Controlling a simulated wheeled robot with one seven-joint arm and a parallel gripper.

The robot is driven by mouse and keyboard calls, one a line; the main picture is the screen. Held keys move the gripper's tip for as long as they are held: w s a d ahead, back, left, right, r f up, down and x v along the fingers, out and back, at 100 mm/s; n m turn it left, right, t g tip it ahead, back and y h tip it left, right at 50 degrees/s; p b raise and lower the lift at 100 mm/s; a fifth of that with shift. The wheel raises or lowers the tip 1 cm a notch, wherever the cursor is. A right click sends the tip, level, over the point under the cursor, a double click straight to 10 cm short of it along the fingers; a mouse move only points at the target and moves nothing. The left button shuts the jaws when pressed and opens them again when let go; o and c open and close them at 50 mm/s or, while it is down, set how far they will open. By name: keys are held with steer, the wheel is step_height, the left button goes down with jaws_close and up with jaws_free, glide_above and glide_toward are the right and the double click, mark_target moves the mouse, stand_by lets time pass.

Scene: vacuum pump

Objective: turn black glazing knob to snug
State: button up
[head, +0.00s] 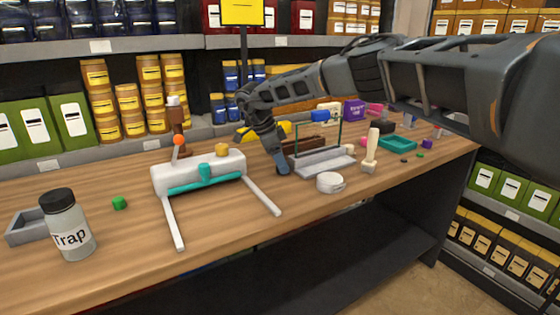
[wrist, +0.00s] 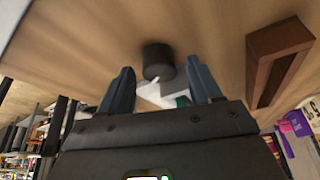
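A dark, round black knob (wrist: 158,62) shows in the wrist view, between and just beyond my gripper's two spread fingers. A gap shows on both sides of it, so my gripper (wrist: 160,70) is open and not closed on it. In the head view my gripper (head: 283,168) points down at the left end of a grey base (head: 325,161) with an upright, green-edged clear pane (head: 318,142). My gripper hides the knob in the head view. Whether the fingertips touch the bench top cannot be told.
A brown block (head: 303,145) lies behind the base and close to my gripper (wrist: 278,62). A white pump-like frame with teal parts (head: 198,172) stands left. A white round tin (head: 330,182) and a cream upright piece (head: 371,150) stand right. The Trap jar (head: 68,228) is far left.

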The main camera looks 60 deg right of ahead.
steer(key=v, duration=0.7)
steer(key=shift+w+r, duration=0.2)
steer(key=shift+r, duration=0.15)
steer(key=shift+a, duration=0.15)
stand_by(0.3)
